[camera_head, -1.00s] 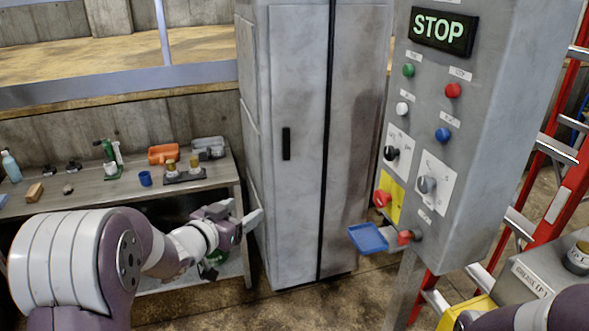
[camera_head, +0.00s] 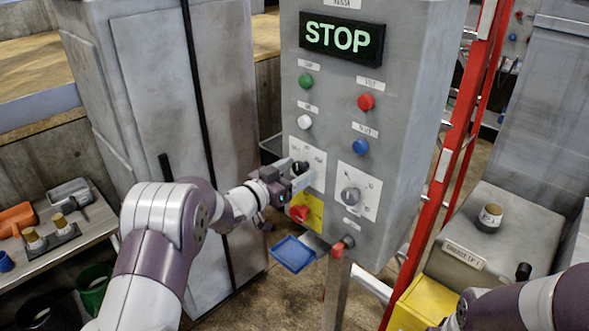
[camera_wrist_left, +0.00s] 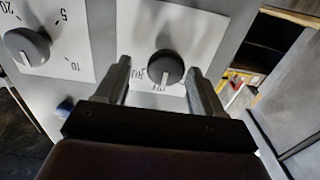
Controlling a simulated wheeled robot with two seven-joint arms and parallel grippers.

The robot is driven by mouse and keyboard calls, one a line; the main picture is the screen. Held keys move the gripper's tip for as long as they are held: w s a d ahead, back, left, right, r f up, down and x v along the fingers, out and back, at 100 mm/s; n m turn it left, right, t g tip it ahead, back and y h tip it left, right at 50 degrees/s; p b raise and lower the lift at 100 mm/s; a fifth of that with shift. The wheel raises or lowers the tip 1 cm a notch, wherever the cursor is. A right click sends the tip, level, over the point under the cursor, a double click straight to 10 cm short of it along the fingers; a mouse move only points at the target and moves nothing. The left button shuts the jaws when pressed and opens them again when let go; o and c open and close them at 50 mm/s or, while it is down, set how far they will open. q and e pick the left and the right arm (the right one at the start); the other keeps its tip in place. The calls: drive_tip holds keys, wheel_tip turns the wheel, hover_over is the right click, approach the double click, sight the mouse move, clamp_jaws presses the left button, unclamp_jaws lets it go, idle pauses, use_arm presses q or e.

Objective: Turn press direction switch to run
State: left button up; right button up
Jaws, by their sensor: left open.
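The press direction switch appears to be the black knob (camera_head: 300,167) on a white plate at the left of the grey control panel's lower half. In the left wrist view this knob (camera_wrist_left: 165,67) shows upside down, with small lettering beside it that I cannot read surely. My left gripper (camera_head: 294,174) is at the panel, partly covering the plate. In the left wrist view its open fingers (camera_wrist_left: 160,84) stand either side of the knob, with a gap on both sides. My right arm shows at the bottom right; its gripper fingers do not show.
A grey dial (camera_head: 350,195) with numbers sits right of the switch. A red knob (camera_head: 299,213) on yellow lies just below my left gripper. A blue tray (camera_head: 293,254) juts out under the panel. A red ladder (camera_head: 452,150) stands to the right.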

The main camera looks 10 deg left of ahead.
use_arm(q)
drive_tip(key=shift+w+a+f, duration=0.15)
drive_tip(key=shift+w+a, duration=0.05)
drive_tip(key=shift+a, duration=0.35)
drive_tip(key=shift+c, duration=1.2)
drive_tip(key=shift+d, duration=0.1)
drive_tip(key=c, duration=0.6)
drive_tip(key=shift+s+d, duration=0.15)
drive_tip(key=shift+d, duration=0.15)
drive_tip(key=shift+c, duration=0.9)
drive_tip(key=shift+a, duration=0.2)
drive_tip(key=shift+d+m+b, duration=0.1)
drive_tip(key=shift+m+b, duration=0.2)
drive_tip(key=shift+b, duration=0.4)
drive_tip(key=m+b, duration=0.7)
drive_tip(key=b, duration=0.2)
drive_tip(key=shift+r+m+b, duration=0.2)
drive_tip(key=shift+m+b, duration=1)
drive_tip(key=shift+b, duration=0.15)
use_arm(e)
wheel_tip(320, 180, down, 13)
drive_tip(key=shift+w+a, duration=0.15)
drive_tip(key=shift+a, duration=0.15)
